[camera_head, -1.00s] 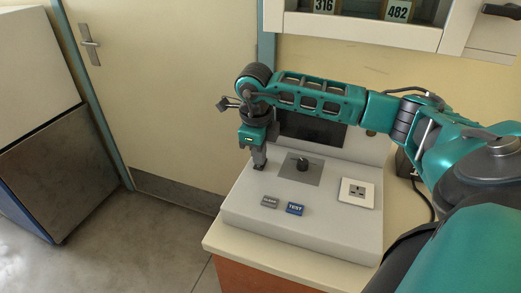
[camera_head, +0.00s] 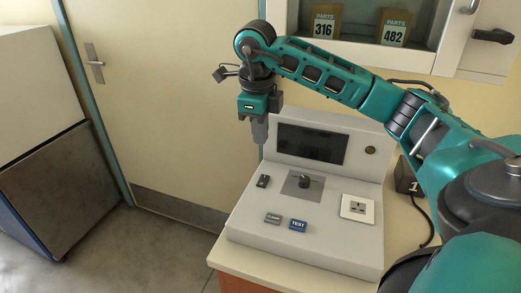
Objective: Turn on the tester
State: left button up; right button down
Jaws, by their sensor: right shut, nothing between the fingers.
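The tester (camera_head: 335,245) is a light grey console on a counter. My left gripper is not in view.
A wall cabinet (camera_head: 440,62) holding boxes marked 316 and 482 hangs behind. A dark block (camera_head: 407,178) with a cable stands right of the tester. The pale counter (camera_head: 395,235) shows around it. A door (camera_head: 160,110) stands to the left, with open floor before it.

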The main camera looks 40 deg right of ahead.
jog(key=shift+a+r, duration=0.15)
jog(key=shift+r, duration=0.65)
jog(key=n, duration=0.6)
jog(key=d+n+b, duration=0.1)
jog(key=n, duration=0.5)
jog(key=n+b, duration=0.1)
jog(key=n, duration=0.5)
jog(key=shift+w+d+r, duration=0.1)
jog(key=shift+w+d, duration=0.15)
jog(key=shift+w, duration=0.05)
